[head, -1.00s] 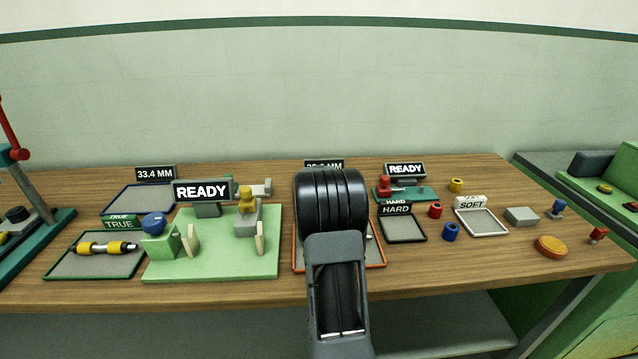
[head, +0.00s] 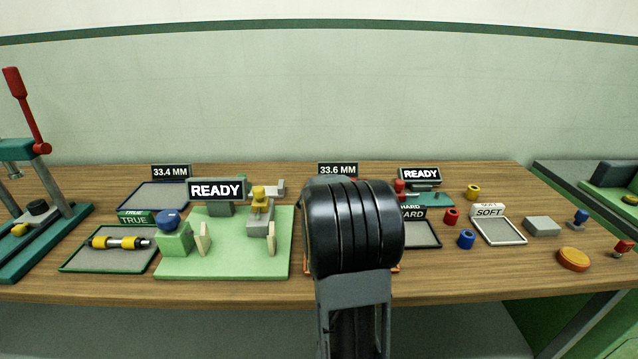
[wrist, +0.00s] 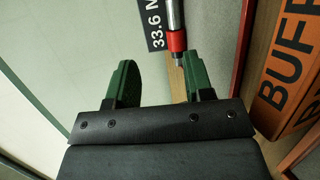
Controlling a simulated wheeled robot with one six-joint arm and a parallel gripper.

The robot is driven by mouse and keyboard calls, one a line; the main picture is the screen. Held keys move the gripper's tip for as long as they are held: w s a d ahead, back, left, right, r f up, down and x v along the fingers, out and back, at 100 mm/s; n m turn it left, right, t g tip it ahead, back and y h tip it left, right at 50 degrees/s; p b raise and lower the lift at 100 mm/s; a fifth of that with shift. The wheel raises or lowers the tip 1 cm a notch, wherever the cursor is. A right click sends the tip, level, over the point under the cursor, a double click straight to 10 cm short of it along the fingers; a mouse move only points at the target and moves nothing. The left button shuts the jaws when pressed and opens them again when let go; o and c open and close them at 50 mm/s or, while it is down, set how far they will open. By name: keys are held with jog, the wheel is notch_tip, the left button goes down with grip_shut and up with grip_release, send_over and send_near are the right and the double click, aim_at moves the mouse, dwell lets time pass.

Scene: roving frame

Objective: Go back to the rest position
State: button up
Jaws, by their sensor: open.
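My gripper (wrist: 158,85) shows in the wrist view with its two green fingers apart and nothing between them. Past the fingertips are a grey rod with a red collar (wrist: 176,41) and a sign reading 33.6 M (wrist: 156,25). In the head view my arm's black wrist stands in front of the bench's middle and hides the gripper. It also hides most of the orange-rimmed tray behind it.
The wooden bench (head: 450,285) carries a green fixture with a READY sign (head: 216,190), a tray with a yellow-ended shaft (head: 120,243), and a SOFT tray (head: 500,232). A red-handled press (head: 25,110) stands at left. An orange BUFF-lettered block (wrist: 290,70) is at the wrist view's right.

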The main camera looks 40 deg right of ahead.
jog(key=s+a+r+m+g+y+p, duration=0.1)
jog(key=s+a+r+m+p, duration=0.25)
jog(key=a, duration=0.25)
jog(key=s+a+r+m+g+y+p, duration=0.1)
jog(key=s+a+r+m+g+p, duration=0.1)
jog(key=s+a+r, duration=0.3)
jog(key=s+a+m+y+p, duration=0.1)
jog(key=s+a+y, duration=0.3)
jog(key=a, duration=0.8)
jog(key=s+a+m+g+y+p, duration=0.1)
jog(key=s+a+y+p, duration=0.3)
jog(key=a, duration=0.8)
jog(key=shift+s+a+f+y, duration=0.25)
jog(key=shift+s+f+y, duration=0.15)
jog(key=shift+y, duration=0.7)
jog(key=shift+a, duration=0.2)
jog(key=shift+c, duration=0.4)
